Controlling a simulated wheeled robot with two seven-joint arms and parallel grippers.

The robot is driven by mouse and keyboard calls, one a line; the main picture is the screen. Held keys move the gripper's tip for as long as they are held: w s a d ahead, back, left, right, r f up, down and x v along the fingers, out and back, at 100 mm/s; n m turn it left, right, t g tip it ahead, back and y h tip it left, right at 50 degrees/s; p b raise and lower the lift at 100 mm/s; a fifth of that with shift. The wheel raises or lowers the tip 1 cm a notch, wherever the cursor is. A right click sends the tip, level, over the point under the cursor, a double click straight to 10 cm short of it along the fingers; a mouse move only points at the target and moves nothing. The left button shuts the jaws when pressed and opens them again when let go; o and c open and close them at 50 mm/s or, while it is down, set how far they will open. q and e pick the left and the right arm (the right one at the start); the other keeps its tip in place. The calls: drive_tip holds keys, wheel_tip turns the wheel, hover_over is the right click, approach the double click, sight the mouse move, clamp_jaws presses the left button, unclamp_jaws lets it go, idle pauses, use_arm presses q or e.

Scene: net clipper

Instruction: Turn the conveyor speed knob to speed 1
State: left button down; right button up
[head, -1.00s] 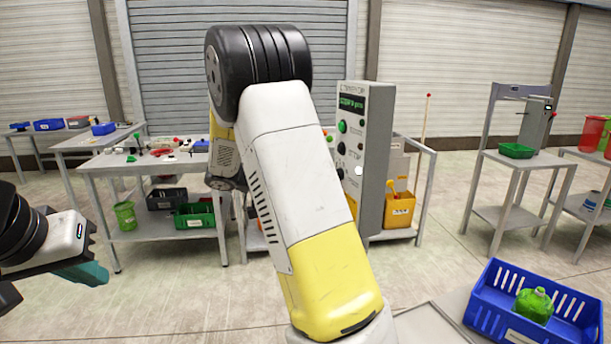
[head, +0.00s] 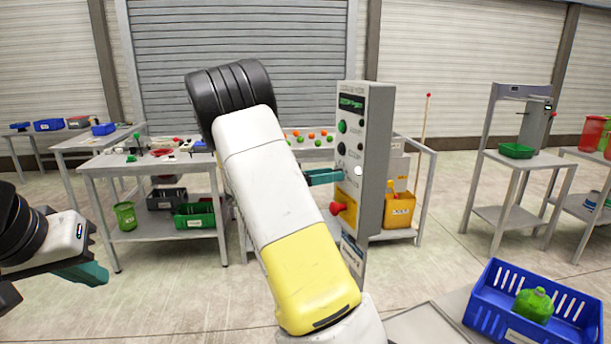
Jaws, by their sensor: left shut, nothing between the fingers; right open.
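The grey control box (head: 376,150) stands upright at the centre, with a lit green display (head: 351,104) at its top. Below it are a green button (head: 342,126) and a small dark knob (head: 341,149); the knob's setting is too small to read. A red stop button (head: 338,208) sticks out lower down. My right gripper (head: 324,177) is open, its teal fingers close to the box's face just below the dark knob; I cannot tell whether they touch it. My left gripper (head: 85,274) is shut and empty at the far left, away from the box.
My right arm hides part of the conveyor area, where small orange and green balls (head: 311,134) show. A cluttered table (head: 95,165) stands left. A blue crate (head: 487,310) with a green item (head: 534,304) is at front right. Open floor lies between the tables.

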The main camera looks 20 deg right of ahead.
drive_tip(key=shift+c, duration=0.4)
clamp_jaws()
drive_tip(key=shift+n, duration=0.4)
drive_tip(key=shift+w+f+n, duration=0.1)
drive_tip(key=shift+n, duration=3.7)
drive_tip(key=shift+w+f+n, duration=0.1)
drive_tip(key=shift+n, duration=3.7)
